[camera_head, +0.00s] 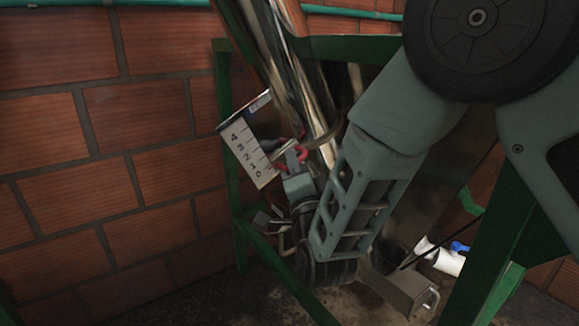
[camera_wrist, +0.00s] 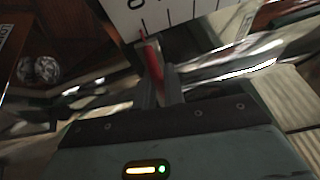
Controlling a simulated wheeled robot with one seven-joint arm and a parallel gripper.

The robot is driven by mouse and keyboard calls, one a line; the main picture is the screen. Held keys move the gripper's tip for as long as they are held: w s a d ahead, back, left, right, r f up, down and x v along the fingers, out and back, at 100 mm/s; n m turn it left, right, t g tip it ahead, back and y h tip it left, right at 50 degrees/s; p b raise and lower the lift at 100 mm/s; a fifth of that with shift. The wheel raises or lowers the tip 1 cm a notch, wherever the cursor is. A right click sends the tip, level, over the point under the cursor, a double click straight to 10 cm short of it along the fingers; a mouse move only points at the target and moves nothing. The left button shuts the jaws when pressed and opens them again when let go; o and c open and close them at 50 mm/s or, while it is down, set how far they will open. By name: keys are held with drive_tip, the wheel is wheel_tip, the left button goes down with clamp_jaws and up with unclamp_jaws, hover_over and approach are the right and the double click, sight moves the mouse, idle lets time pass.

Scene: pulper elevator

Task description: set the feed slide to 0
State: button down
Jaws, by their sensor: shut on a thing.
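The white scale plate (camera_head: 250,150) carries the numbers 4 down to 0 with tick lines, and it is tilted in the head view. Its lower end with the 0 shows at the top of the wrist view (camera_wrist: 165,14). A red piece of the feed slide (camera_head: 303,153) is beside the plate; in the wrist view the red piece (camera_wrist: 153,58) stands between my fingers. Its thin tip appears close to the tick beside the 0. My gripper (camera_head: 291,160) is shut on the red piece, and its fingers (camera_wrist: 158,82) partly hide it.
A shiny metal tube (camera_head: 305,85) runs behind the plate. Green frame posts (camera_head: 224,85) stand left and right. A brick wall (camera_head: 90,160) closes the left side. A white pipe with a blue valve (camera_head: 447,258) is at lower right.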

drive_tip(key=shift+w+d+f, duration=0.1)
drive_tip(key=shift+d+f, duration=0.1)
drive_tip(key=shift+f, duration=0.35)
drive_tip(key=c, duration=1.8)
unclamp_jaws()
drive_tip(key=shift+o, duration=0.2)
drive_tip(key=b+v, duration=0.2)
drive_tip(key=v, duration=1.5)
drive_tip(key=shift+s, duration=0.2)
drive_tip(key=shift+d, duration=0.1)
